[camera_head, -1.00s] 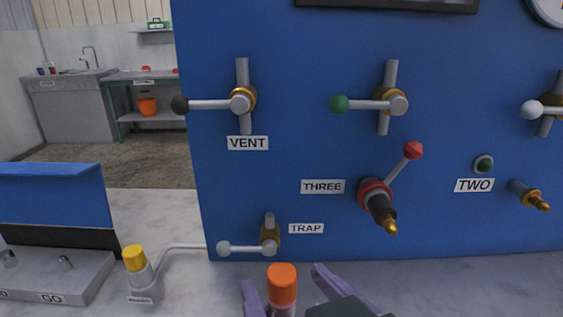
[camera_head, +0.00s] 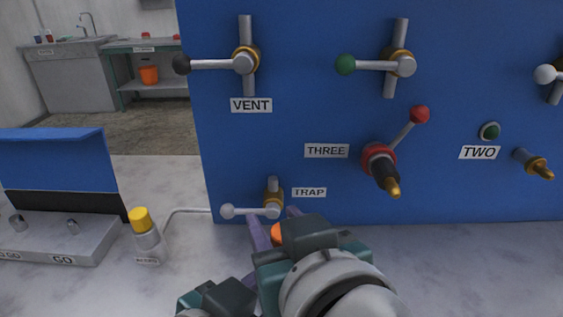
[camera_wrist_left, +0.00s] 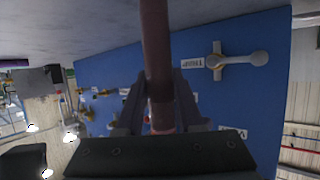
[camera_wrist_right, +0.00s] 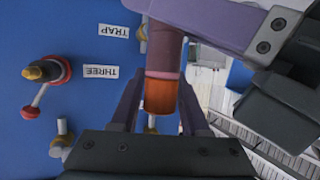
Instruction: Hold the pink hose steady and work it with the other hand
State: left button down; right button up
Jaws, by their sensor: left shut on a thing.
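The pink hose (camera_wrist_left: 156,40) looks dull brownish pink and runs between the fingers of my left gripper (camera_wrist_left: 158,80), which is shut on it. In the right wrist view the hose (camera_wrist_right: 163,52) ends in an orange tip (camera_wrist_right: 160,95), with a pink band above it. My right gripper (camera_wrist_right: 160,88) has a finger on each side of this tip, with narrow gaps, and looks open. A purple finger of my left gripper crosses the hose just above. In the head view my right gripper and wrist cover most of the hose; a little of the orange tip (camera_head: 276,232) shows.
A blue panel (camera_head: 300,120) stands close behind, with the TRAP valve (camera_head: 272,200) near the grippers and the THREE nozzle (camera_head: 384,172) up to the right. A yellow-capped bottle (camera_head: 147,240) and a grey switch box (camera_head: 60,240) stand left. The counter at right is clear.

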grip_shut()
jog(key=shift+r, duration=0.7)
dwell(0.6)
jog(key=shift+r, duration=2.2)
jog(key=shift+r, duration=1.55)
pick_arm(q)
jog(key=shift+c, duration=2.3)
grip_release()
